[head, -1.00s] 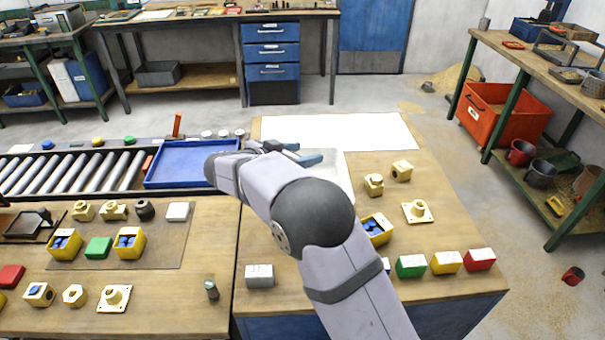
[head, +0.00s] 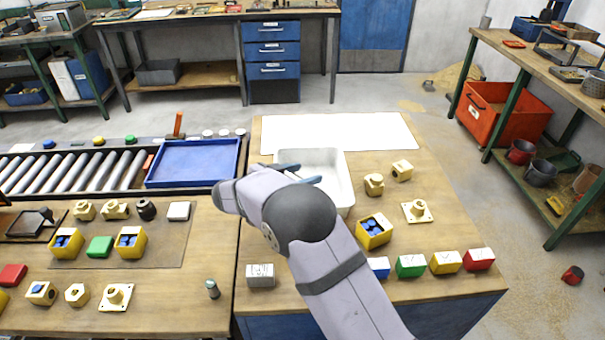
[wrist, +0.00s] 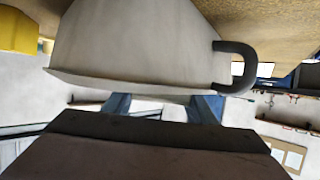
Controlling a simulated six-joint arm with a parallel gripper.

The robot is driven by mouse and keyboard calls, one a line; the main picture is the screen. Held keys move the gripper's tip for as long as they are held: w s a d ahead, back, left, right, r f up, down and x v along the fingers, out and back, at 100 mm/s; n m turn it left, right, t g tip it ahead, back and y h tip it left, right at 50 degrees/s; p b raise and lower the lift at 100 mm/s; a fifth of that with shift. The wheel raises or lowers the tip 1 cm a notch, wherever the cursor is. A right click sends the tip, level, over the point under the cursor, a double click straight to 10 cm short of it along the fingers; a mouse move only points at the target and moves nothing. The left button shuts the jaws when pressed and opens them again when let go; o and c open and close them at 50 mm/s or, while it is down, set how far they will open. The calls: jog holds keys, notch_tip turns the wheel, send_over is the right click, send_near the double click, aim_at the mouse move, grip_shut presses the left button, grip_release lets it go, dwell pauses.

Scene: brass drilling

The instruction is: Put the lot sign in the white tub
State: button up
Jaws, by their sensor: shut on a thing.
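The white tub (head: 343,190) stands on the right bench; in the wrist view its wall (wrist: 140,45) and dark handle (wrist: 238,65) fill the upper part, upside down. My gripper (head: 303,174) has its blue fingers over the left part of the tub in the head view. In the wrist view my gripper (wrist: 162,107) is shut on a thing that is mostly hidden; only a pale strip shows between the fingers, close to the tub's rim. I cannot make out the lot sign itself, nor whether the held thing touches the tub.
A blue tray (head: 195,162) lies left of the tub and a white sheet (head: 340,133) behind it. Yellow bin (head: 374,232), brass fittings (head: 374,184) and several coloured blocks (head: 411,266) stand to the right and front. A grey block (head: 260,275) stands at the front left.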

jog(key=shift+f, duration=0.35)
jog(key=shift+f, duration=0.25)
jog(key=o, duration=1.1)
jog(key=shift+s, duration=0.1)
jog(key=shift+f, duration=0.1)
jog(key=shift+r, duration=0.55)
jog(key=b+v, duration=0.1)
jog(key=v, duration=1.1)
jog(key=shift+r+b, duration=0.1)
jog(key=shift+b, duration=0.2)
